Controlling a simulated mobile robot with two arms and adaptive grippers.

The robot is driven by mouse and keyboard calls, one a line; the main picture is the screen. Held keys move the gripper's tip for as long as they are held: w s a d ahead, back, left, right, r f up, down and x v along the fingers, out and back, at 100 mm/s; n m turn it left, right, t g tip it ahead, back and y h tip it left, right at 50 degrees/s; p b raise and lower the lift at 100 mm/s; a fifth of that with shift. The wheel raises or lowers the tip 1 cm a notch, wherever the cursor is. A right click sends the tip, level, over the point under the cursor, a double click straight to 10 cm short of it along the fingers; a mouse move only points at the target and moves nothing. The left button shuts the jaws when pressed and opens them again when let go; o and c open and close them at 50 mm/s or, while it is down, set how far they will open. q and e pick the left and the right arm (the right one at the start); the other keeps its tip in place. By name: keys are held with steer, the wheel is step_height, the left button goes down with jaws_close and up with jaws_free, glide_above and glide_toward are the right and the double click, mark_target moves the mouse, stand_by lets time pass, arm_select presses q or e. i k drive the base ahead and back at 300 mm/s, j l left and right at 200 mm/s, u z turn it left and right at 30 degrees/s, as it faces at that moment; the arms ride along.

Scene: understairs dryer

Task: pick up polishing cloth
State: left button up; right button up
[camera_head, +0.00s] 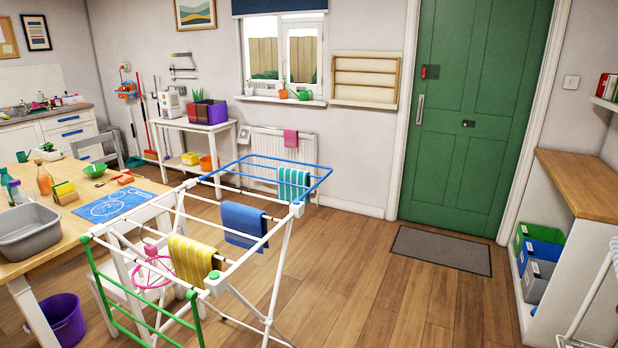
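Several cloths are in view, and I cannot tell which one is the polishing cloth. A yellow striped cloth (191,259), a blue cloth (244,224) and a teal striped cloth (293,184) hang over the rails of a white drying rack (272,290). A small pink cloth (291,138) hangs on the radiator (266,146) under the window. Neither of my grippers shows in the head view.
The rack stands on the wooden floor beside a table (73,232) holding a grey basin (27,230), bottles, a green bowl (94,170) and a blue bicycle-print mat (110,206). A purple bucket (66,318) is at lower left. Floor right of the rack is clear up to the doormat (441,249).

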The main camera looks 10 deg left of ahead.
mark_target(126, 179)
steer(key=i+l+z, duration=0.15)
steer(key=i+z, duration=0.25)
steer(key=i, duration=0.2)
steer(key=i+z, duration=0.4)
steer(key=i, duration=0.15)
steer(key=i+u, duration=0.1)
steer(key=i, duration=0.7)
steer(key=i+u, duration=0.15)
steer(key=i, duration=0.65)
steer(key=i+l+u, duration=0.1)
steer(key=i, duration=0.7)
steer(key=i+u, duration=0.25)
steer(key=i, duration=0.2)
steer(key=i+u, duration=0.25)
steer(key=i, duration=0.25)
steer(key=i+l+u, duration=0.1)
steer(key=i+u, duration=0.15)
steer(key=i, duration=0.2)
steer(key=i+l+u, duration=0.3)
steer(key=i, duration=0.15)
steer(key=i+j+u, duration=0.35)
steer(key=u, duration=0.15)
steer(key=i+j+u, duration=0.15)
steer(key=i+u, duration=0.8)
steer(key=i, duration=0.15)
steer(key=i+l+u, duration=0.25)
steer(key=i+u, duration=0.55)
steer(key=i, duration=0.95)
